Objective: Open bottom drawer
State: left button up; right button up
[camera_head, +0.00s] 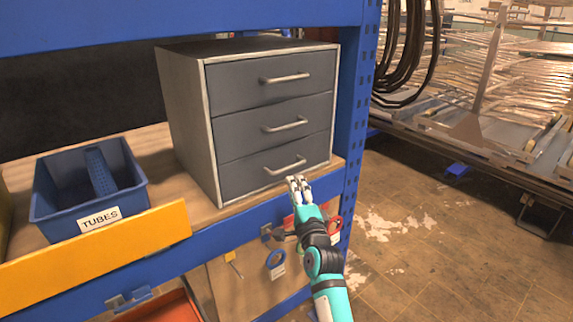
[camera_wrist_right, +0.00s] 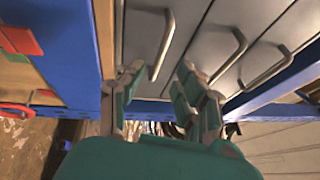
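The grey drawer cabinet (camera_head: 185,95) stands on the shelf with three closed drawers. Its bottom drawer (camera_head: 245,175) has a pale bar handle (camera_head: 286,166). My right gripper (camera_head: 299,182) is just in front of and below this handle in the head view. In the right wrist view my right gripper (camera_wrist_right: 158,85) is open, its fingers apart. The bottom drawer's handle (camera_wrist_right: 165,42) shows beyond and between the fingertips; whether they touch it I cannot tell. The middle drawer's handle (camera_wrist_right: 232,55) is to its right. My left gripper is not in view.
A blue bin (camera_head: 60,205) labelled TUBES stands on the shelf (camera_head: 160,150) left of the cabinet. A blue shelf beam (camera_head: 220,243) runs below the cabinet, with a blue upright (camera_head: 357,120) at its right. Open floor (camera_head: 440,240) lies to the right.

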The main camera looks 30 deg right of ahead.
aim_at(287, 169)
jog(key=p+x, duration=0.1)
jog(key=x, duration=0.8)
jog(key=shift+p, duration=0.35)
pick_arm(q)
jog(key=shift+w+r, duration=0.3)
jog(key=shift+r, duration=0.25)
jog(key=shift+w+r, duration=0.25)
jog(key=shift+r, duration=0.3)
pick_arm(e)
grip_shut()
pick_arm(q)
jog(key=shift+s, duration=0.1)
pick_arm(e)
jog(key=shift+f, duration=0.1)
